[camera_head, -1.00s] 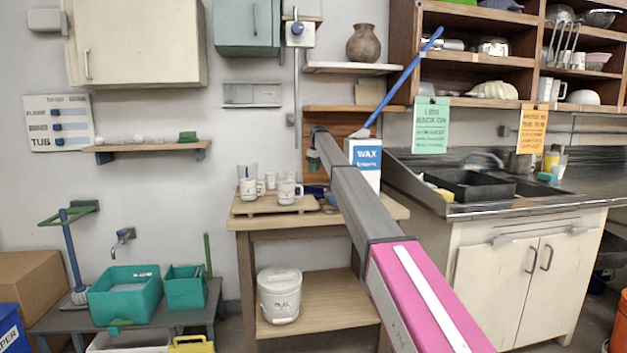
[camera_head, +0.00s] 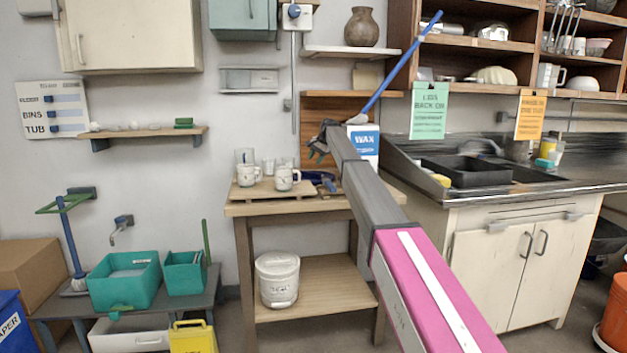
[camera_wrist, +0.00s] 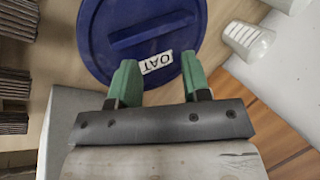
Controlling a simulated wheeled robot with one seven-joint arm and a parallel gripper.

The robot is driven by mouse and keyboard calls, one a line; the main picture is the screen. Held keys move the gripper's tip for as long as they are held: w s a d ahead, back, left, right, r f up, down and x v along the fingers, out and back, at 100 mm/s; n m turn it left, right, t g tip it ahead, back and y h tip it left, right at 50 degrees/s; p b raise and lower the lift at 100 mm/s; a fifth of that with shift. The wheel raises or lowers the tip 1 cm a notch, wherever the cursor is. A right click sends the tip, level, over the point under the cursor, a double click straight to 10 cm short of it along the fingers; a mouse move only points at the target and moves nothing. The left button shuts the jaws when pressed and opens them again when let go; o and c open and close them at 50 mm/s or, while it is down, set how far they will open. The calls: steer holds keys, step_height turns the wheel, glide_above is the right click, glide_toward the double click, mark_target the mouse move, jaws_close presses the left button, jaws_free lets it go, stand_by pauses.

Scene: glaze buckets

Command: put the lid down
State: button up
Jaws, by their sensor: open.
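A round dark blue lid (camera_wrist: 100,45) with a raised bar handle and a white label reading OAT fills the top middle of the wrist view. In the head view it is a small dark blue shape (camera_head: 322,179) on the table top, partly hidden. My gripper (camera_wrist: 158,62) has green fingers spread apart, with nothing between them. In the wrist view the fingertips overlap the lid's near edge, on either side of the label. In the head view my gripper (camera_head: 317,143) is above the table, left of the wax box.
White mugs (camera_head: 284,178) stand on a board left of the lid. The wax box (camera_head: 364,146) is close on the right. A white bucket (camera_head: 278,280) is on the table's lower shelf (camera_head: 325,285).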

mark_target(314, 176)
steer(key=m, duration=0.3)
steer(key=m+y, duration=0.1)
steer(key=shift+s+d+f+t, duration=0.25)
steer(key=shift+d+f+t, duration=0.05)
steer(key=shift+f, duration=0.1)
steer(key=m, duration=0.4)
steer(key=shift+s+d+f+m+y, duration=0.1)
steer(key=shift+d+f+m+y, duration=0.1)
steer(key=shift+d+m+y, duration=0.15)
steer(key=m, duration=0.3)
steer(key=m+t, duration=0.1)
steer(key=m, duration=0.1)
steer(key=shift+s+d+f+y, duration=0.15)
steer(key=shift+d+f+y, duration=0.1)
steer(key=shift+y, duration=0.1)
steer(key=m, duration=0.5)
steer(key=shift+s+d+f+t+y, duration=0.1)
steer(key=shift+d+f+t+y, duration=0.05)
steer(key=shift+d+t+y, duration=0.2)
steer(key=shift+x, duration=3.8)
steer(key=shift+s+d+f, duration=0.1)
steer(key=shift+s, duration=0.05)
jaws_close()
